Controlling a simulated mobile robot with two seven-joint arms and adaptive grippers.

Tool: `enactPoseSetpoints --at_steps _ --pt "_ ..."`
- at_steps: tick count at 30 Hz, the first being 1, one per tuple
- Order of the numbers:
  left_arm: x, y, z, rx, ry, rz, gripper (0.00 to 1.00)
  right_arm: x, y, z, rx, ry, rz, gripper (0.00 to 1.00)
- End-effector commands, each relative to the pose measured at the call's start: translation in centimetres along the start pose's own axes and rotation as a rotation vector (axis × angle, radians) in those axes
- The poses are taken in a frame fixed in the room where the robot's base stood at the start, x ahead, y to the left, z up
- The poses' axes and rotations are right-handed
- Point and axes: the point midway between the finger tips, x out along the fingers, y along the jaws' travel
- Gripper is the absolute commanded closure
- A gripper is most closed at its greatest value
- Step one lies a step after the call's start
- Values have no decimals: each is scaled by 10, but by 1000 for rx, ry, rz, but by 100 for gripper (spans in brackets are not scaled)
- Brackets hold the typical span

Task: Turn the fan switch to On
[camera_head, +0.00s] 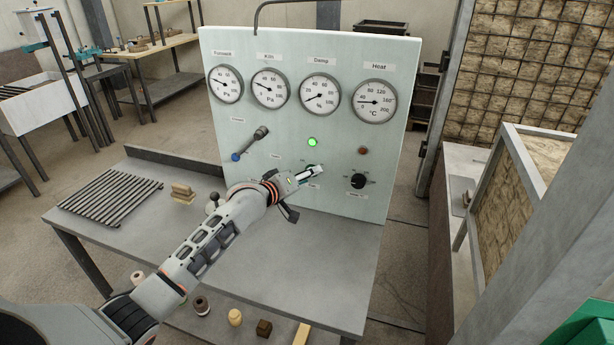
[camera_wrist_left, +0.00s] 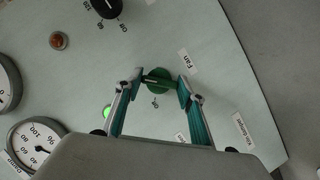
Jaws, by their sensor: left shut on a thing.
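The fan switch (camera_wrist_left: 158,81) is a round green knob on the pale panel (camera_head: 228,48), with a "Fan" label and a small "On" mark beside it in the left wrist view. My left gripper (camera_wrist_left: 160,80) is at the knob, its two fingertips shut on opposite ends of the knob's bar. In the head view my left gripper (camera_head: 312,173) reaches the lower middle of the panel and mostly hides the switch. Which mark the knob points to is hard to tell. A green lamp (camera_head: 312,142) above the switch is lit. My right gripper is not in view.
Several dials, such as the heat gauge (camera_head: 374,101), line the panel top. A black knob (camera_head: 358,181) lies right of the switch under a dull orange lamp (camera_head: 363,151). A blue-tipped lever (camera_head: 250,143) is left. The workbench (camera_head: 290,270) is mostly clear under my arm.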

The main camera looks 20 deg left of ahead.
Motion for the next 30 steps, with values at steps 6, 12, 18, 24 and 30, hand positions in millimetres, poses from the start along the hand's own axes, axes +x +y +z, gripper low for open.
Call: enactPoseSetpoints --at_steps 6,12,18,24,30 --pt "0 -1 1 25 -2 -12 83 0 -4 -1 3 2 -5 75" --pt "0 -1 1 28 -2 -13 83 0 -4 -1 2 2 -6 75" --pt "0 -1 1 28 -2 -13 51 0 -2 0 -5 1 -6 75" --pt "0 0 0 27 -1 -12 44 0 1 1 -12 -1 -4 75" --pt "-1 0 0 26 -1 -11 44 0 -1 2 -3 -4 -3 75"
